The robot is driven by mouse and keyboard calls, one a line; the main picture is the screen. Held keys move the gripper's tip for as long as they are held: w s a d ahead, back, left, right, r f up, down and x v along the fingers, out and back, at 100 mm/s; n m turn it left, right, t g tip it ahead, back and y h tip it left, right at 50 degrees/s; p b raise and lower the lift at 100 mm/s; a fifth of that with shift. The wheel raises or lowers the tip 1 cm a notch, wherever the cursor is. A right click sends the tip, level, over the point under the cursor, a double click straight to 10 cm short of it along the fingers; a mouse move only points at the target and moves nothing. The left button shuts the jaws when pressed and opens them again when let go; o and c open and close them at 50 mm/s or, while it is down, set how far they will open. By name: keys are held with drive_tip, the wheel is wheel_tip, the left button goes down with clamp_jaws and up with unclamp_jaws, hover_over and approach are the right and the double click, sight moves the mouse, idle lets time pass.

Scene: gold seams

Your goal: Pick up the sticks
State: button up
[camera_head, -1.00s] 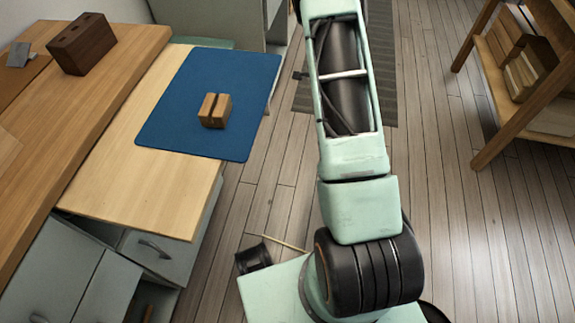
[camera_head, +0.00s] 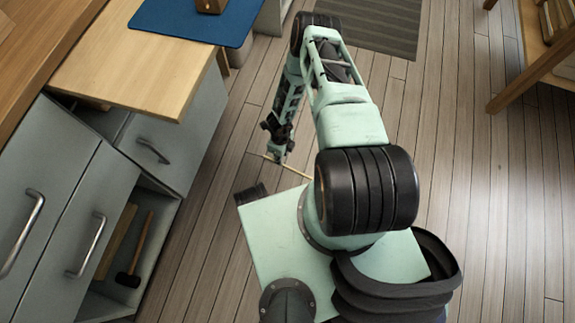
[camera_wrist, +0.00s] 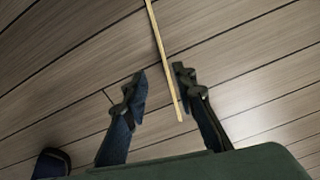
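A thin pale wooden stick (camera_head: 293,170) lies on the plank floor beside my base. It also shows in the wrist view (camera_wrist: 160,45), running from the top edge down between my fingers. My gripper (camera_head: 275,157) is lowered close to the floor at the stick's left end. In the wrist view my gripper (camera_wrist: 160,78) is open, with the stick's near end between its two fingers, nearer the right one. I cannot tell how high the fingertips are above the floor. No other stick shows clearly.
A grey cabinet (camera_head: 65,180) with metal handles stands at left, with an open lower compartment holding a mallet (camera_head: 133,262). Above are a wooden worktop (camera_head: 120,75) and a blue mat (camera_head: 185,22). A wooden shelf (camera_head: 535,75) stands at upper right. The floor on the right is clear.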

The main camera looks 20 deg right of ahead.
wheel_tip(320, 180, down, 3)
drive_tip(key=shift+f+b, duration=0.1)
drive_tip(key=shift+b, duration=0.4)
drive_tip(key=shift+d+f+b, duration=0.25)
drive_tip(key=shift+f+b, duration=0.55)
drive_tip(key=shift+f, duration=0.5)
drive_tip(key=shift+d+f+b, duration=0.2)
drive_tip(key=shift+f+b, duration=0.55)
drive_tip(key=shift+f, duration=0.5)
drive_tip(key=shift+c, duration=0.2)
clamp_jaws()
